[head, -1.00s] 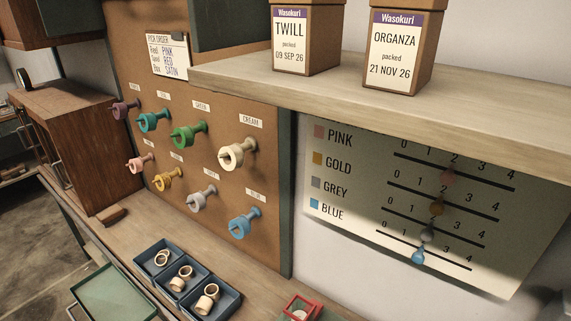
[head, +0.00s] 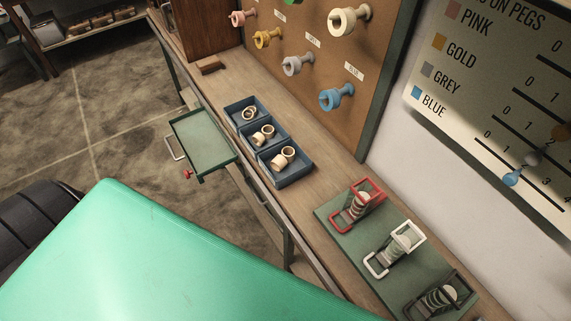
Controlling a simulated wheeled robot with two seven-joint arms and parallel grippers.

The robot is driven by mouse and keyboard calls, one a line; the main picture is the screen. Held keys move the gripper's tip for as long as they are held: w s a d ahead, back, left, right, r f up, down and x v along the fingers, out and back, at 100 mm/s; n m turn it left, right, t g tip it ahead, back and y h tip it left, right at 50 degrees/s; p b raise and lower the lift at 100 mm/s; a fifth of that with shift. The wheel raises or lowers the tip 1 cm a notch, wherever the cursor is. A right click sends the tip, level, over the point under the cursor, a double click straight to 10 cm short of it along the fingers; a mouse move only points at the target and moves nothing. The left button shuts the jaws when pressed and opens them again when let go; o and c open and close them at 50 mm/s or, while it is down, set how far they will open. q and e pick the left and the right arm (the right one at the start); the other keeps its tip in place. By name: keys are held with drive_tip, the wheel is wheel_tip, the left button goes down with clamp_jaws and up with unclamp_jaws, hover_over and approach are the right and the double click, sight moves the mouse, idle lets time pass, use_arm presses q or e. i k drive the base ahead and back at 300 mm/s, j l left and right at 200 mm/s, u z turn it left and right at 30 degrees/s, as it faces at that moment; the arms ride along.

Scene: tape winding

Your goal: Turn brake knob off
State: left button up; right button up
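A small red knob-like part (head: 187,175) shows in the head view, at the near left corner of a green tray (head: 203,142). I cannot tell if it is the brake knob or how it is turned. Three winding frames, red (head: 361,207), white (head: 395,250) and black (head: 440,298), stand on a green base (head: 335,225) at the lower right. Each has a pale wound piece inside. No knob is clearly made out on them. Neither of my grippers is in view.
Three blue bins (head: 290,180) with pale rings sit on the wooden bench (head: 310,215). Pegs with coloured spools (head: 336,96) stick out from the board above. A large bright green surface (head: 150,260) fills the lower left. Open floor (head: 100,120) lies beyond it.

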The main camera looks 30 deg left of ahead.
sight(187, 174)
drive_tip(key=k+j+u, duration=0.1)
drive_tip(key=u, duration=0.4)
drive_tip(key=j+u, duration=0.2)
drive_tip(key=u, duration=0.3)
drive_tip(key=j+u, duration=0.2)
drive_tip(key=u, duration=0.3)
drive_tip(key=k, duration=0.05)
